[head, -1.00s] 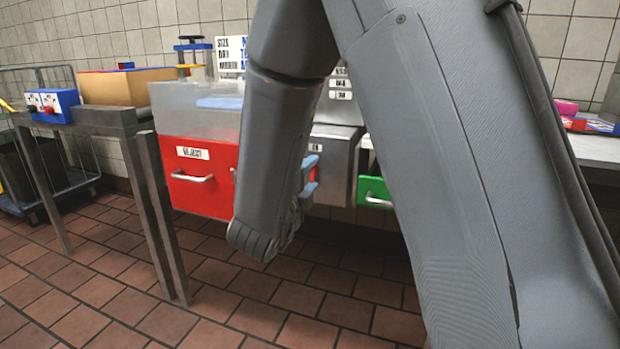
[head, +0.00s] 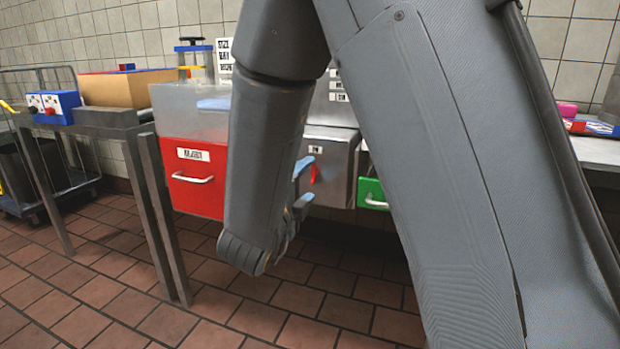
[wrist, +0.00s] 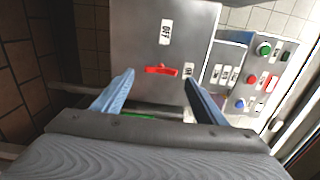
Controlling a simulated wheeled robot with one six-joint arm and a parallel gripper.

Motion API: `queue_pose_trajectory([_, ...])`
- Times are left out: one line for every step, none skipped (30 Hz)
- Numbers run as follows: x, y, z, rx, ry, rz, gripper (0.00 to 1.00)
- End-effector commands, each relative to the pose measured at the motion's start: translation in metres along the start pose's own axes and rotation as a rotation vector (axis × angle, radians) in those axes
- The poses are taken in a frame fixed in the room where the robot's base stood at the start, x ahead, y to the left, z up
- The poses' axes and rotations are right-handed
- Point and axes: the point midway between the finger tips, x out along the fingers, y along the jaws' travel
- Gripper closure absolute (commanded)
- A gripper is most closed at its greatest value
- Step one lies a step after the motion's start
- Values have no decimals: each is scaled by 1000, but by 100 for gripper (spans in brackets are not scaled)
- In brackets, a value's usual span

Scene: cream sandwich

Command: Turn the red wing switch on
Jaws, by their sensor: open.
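The red wing switch (wrist: 161,71) sits on the front of a grey metal box (wrist: 135,40) in the wrist view. Its wing lies across the picture, between an OFF label (wrist: 166,32) and another small label (wrist: 188,70) at its right end. In the head view the switch (head: 313,174) shows as a small red piece on the steel box (head: 335,150). My gripper (wrist: 158,80) is open, with blue fingers on either side of the switch and apart from it. My arm hides part of the box in the head view.
A red REJECT drawer (head: 198,178) is left of the box, and a green drawer (head: 371,193) is right of it. A panel with coloured buttons (wrist: 262,75) stands beside the box. The tiled floor (head: 130,270) in front is clear.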

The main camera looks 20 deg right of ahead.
Motion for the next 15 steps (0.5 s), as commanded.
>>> queue_pose_trajectory([-10, -1, 2, -1, -5, 1, 34])
queue_pose_trajectory([-15, -1, 1, -1, -4, 0, 34])
queue_pose_trajectory([-22, -1, 2, -1, -5, 0, 34])
queue_pose_trajectory([-26, -1, 1, -1, -4, 1, 34])
queue_pose_trajectory([-30, -1, 1, -1, -4, 1, 34])
queue_pose_trajectory([-36, -1, 1, 0, -4, 1, 34])
queue_pose_trajectory([-39, 0, 1, 0, -3, 1, 34])
queue_pose_trajectory([-41, 0, 0, 0, -2, 1, 34])
queue_pose_trajectory([-44, 0, 1, 0, -2, 0, 34])
queue_pose_trajectory([-46, 0, 1, 0, -2, 0, 34])
queue_pose_trajectory([-48, 0, 0, 0, -2, 0, 34])
queue_pose_trajectory([-49, 0, 0, 0, -1, 0, 34])
queue_pose_trajectory([-50, 0, 0, 0, 0, 0, 34])
queue_pose_trajectory([-50, 0, 0, 0, 0, 0, 34])
queue_pose_trajectory([-50, 0, 0, 0, 1, 0, 34])
